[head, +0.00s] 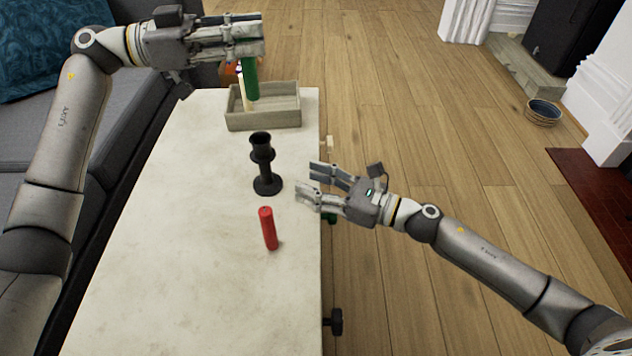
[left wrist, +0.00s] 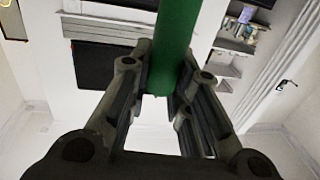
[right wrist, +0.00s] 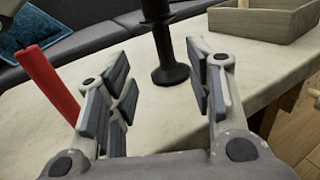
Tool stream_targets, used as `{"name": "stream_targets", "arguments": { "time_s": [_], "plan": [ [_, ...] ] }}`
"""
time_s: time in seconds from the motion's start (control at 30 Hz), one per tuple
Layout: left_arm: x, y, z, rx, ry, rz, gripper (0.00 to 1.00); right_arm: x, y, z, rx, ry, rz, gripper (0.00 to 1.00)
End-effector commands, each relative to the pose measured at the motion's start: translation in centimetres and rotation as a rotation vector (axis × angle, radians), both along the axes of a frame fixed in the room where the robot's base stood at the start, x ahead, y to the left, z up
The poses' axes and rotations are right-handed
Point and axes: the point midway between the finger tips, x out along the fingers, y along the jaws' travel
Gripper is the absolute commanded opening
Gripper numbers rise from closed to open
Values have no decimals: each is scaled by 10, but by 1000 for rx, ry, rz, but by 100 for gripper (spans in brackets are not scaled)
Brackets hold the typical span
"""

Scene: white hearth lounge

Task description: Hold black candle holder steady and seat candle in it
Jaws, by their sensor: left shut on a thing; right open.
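The black candle holder (head: 264,165) stands upright on the pale table (head: 150,270). In the right wrist view the candle holder (right wrist: 168,45) shows beyond and between my open right fingers. My right gripper (head: 310,183) is open and empty at the table's right edge, just right of the holder and apart from it. My left gripper (head: 258,38) is shut on a green candle (head: 251,80), held hanging down near the tray. The green candle (left wrist: 175,45) also shows between the fingers in the left wrist view. A red candle (head: 268,228) stands on the table in front of the holder.
A wooden tray (head: 277,118) sits at the table's far end, with a pale stick-like candle (head: 243,92) at its left side. A grey sofa (head: 130,130) runs along the left. Wooden floor is open on the right, with a blue bowl (head: 543,111) there.

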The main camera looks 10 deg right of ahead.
Motion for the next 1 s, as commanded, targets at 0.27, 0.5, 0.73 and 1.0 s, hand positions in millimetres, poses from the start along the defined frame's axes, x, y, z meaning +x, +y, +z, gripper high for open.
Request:
{"name": "stream_targets", "arguments": {
  "time_s": [0.27, 0.5, 0.73, 1.0],
  "plan": [
    [0, 0, 0, 0, 0, 0, 0, 16, 15, -2, -21, -15, -6, 48],
    [0, 0, 0, 0, 0, 0, 0, 39, 48, -1, -20, -15, -5, 48],
    [0, 0, 0, 0, 0, 0, 0, 62, 78, -2, -18, -12, -5, 48],
    [0, 0, 0, 0, 0, 0, 0, 73, 93, -2, -19, -11, -6, 48]
  ]
}}
